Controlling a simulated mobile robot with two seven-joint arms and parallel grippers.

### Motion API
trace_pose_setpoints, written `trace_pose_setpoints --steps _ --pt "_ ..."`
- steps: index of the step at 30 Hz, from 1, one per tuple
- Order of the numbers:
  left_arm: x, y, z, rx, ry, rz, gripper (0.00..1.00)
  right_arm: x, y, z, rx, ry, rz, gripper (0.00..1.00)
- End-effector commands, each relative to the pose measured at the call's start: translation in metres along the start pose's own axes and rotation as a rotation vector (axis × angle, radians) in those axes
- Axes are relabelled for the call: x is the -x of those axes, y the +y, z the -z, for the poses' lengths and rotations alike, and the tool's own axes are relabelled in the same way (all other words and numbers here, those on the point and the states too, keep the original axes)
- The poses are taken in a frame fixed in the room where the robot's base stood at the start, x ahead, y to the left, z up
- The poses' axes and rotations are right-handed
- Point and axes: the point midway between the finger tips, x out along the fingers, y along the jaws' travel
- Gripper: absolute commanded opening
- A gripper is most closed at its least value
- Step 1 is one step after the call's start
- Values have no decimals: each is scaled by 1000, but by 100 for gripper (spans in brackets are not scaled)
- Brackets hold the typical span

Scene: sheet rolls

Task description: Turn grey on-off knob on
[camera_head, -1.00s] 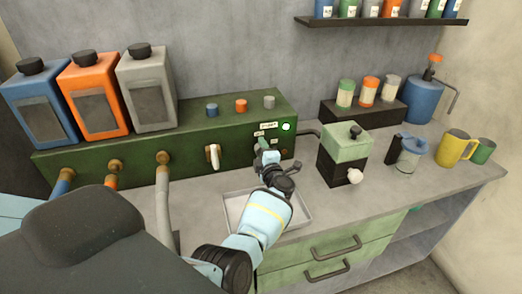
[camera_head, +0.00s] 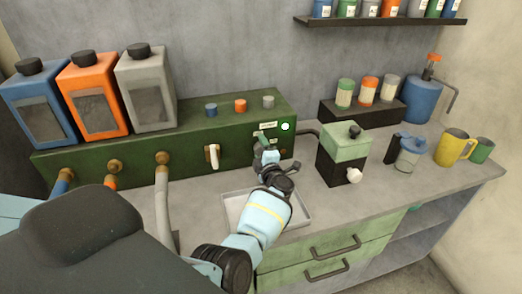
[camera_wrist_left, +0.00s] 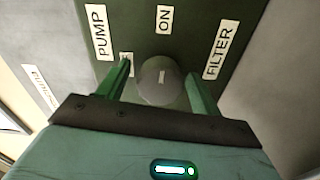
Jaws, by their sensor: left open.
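The grey round knob (camera_wrist_left: 160,82) is on the dark green panel face below the ON label (camera_wrist_left: 164,19) in the left wrist view. A short pale mark shows on its front. My left gripper (camera_wrist_left: 160,85) is open, with one green finger on each side of the knob; I cannot tell if they touch it. In the head view my left gripper (camera_head: 264,140) is at the front of the green panel box (camera_head: 190,135), and it hides the knob there. My right gripper is not in view.
The PUMP label (camera_wrist_left: 99,32) and FILTER label (camera_wrist_left: 221,50) flank the knob. A white lever (camera_head: 212,156) is left of the gripper, and a lit indicator (camera_head: 285,126) is above right. A green-black machine (camera_head: 343,155) stands to the right. A shallow tray (camera_head: 302,217) lies below my arm.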

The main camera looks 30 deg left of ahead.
Motion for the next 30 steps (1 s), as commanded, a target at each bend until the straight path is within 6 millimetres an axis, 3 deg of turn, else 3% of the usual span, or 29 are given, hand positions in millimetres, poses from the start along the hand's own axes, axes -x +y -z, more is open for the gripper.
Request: trace_pose_setpoints --steps 5,12,16,30 --pt "15 4 0 4 -1 -2 65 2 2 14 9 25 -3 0" --pt "53 8 -1 9 -1 -5 65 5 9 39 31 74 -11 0" --pt "68 4 -1 5 -1 -3 65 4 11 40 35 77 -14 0" --pt "78 0 0 0 0 0 65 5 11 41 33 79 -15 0"
